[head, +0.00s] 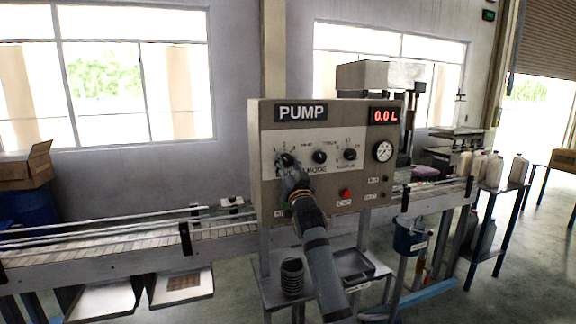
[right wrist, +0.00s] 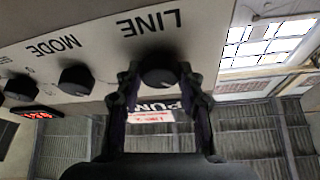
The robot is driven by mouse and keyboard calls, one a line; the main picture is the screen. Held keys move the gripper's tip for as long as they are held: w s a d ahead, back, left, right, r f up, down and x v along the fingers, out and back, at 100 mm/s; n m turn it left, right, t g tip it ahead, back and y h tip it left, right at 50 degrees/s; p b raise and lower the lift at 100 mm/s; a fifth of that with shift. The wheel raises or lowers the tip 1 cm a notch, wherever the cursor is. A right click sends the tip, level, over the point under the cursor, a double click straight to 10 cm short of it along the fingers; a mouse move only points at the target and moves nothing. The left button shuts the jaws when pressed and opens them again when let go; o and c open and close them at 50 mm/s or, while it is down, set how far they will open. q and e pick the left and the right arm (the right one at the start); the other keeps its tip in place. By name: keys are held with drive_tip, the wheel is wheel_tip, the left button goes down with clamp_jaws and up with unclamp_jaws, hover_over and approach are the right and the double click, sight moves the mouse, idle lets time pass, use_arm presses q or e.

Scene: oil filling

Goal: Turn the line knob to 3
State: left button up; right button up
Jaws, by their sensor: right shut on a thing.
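The pump panel (head: 335,185) is a grey box with a PUMP label and a red 0.0 L display. Its line knob (head: 286,160) is the leftmost of three black knobs. In the right wrist view the line knob (right wrist: 158,70) sits under the upside-down word LINE, between my fingers. My right gripper (head: 290,172) reaches up to the panel from below and is shut on the line knob; it also shows in the right wrist view (right wrist: 160,85). The gripper partly covers the knob's scale, so its setting cannot be read. My left gripper is not in view.
The middle knob (head: 319,157) and right knob (head: 350,154) are close beside my gripper. A round gauge (head: 383,151) and red button (head: 346,194) are further right. A conveyor (head: 130,245) runs behind the panel. White jugs (head: 493,170) stand at the right.

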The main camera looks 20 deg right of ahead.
drive_tip(key=m+b, duration=0.1)
drive_tip(key=b, duration=0.1)
drive_tip(key=m+h+b, duration=0.1)
drive_tip(key=m+b, duration=0.1)
drive_tip(key=m+g+h+b, duration=0.1)
drive_tip(key=m+b, duration=0.1)
drive_tip(key=shift+a+f, duration=0.1)
drive_tip(key=shift+f, duration=0.15)
drive_tip(key=m+h+b, duration=0.1)
drive_tip(key=m, duration=0.1)
drive_tip(key=shift+r+m+g+b, duration=0.15)
drive_tip(key=shift+m+g+b, duration=0.15)
drive_tip(key=m+g+h, duration=0.1)
drive_tip(key=m, duration=0.2)
drive_tip(key=shift+a+r+b, duration=0.1)
drive_tip(key=shift+r+b, duration=0.1)
drive_tip(key=shift+b, duration=0.15)
drive_tip(key=shift+r+m+g+h, duration=0.1)
drive_tip(key=shift+m+g+h, duration=0.25)
drive_tip(key=shift+m, duration=0.85)
drive_tip(key=shift+r+m+g+p, duration=0.1)
drive_tip(key=shift+m+g+p, duration=0.35)
drive_tip(key=shift+m, duration=0.55)
drive_tip(key=m+g+p, duration=0.1)
drive_tip(key=m+p, duration=0.1)
drive_tip(key=m, duration=0.2)
drive_tip(key=shift+g, duration=0.3)
drive_tip(key=shift+m+g+p, duration=0.3)
drive_tip(key=shift+m+p, duration=0.2)
drive_tip(key=shift+m, duration=0.4)
